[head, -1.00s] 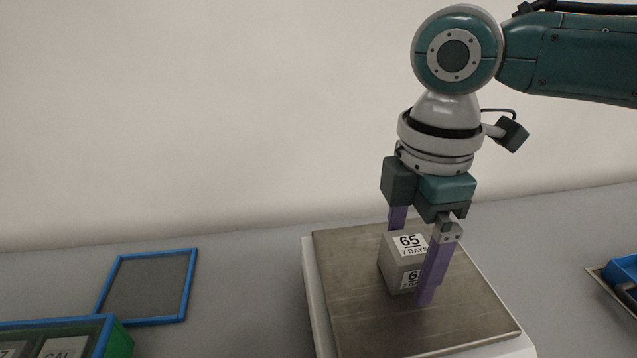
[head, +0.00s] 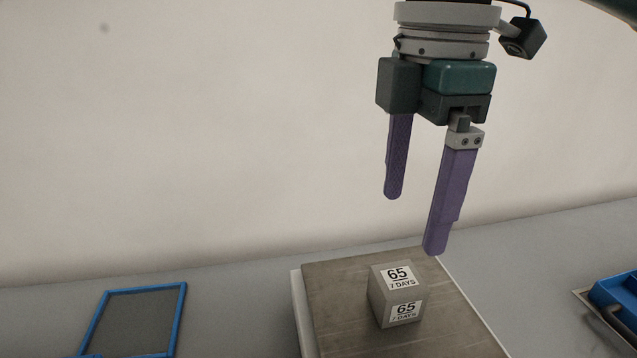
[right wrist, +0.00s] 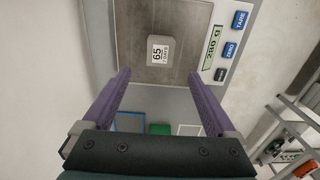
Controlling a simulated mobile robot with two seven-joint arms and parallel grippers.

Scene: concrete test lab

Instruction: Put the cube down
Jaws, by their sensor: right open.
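The grey cube (head: 395,296), with white labels reading 65 and 7 DAYS, sits upright on the metal plate of a scale (head: 335,290). In the right wrist view the cube (right wrist: 162,52) rests on the scale plate (right wrist: 190,22), and the display (right wrist: 213,47) reads 280 g. My right gripper (head: 414,222) is open and empty, its two purple fingers pointing down above the cube and clear of it. The right gripper also shows in the right wrist view (right wrist: 162,78). My left gripper is not in view.
A blue-framed dark mat (head: 132,322) lies on the grey bench left of the scale. A blue tray (head: 618,296) is at the right edge. The bench between the mat and the scale is clear. A pale wall (head: 180,130) stands behind.

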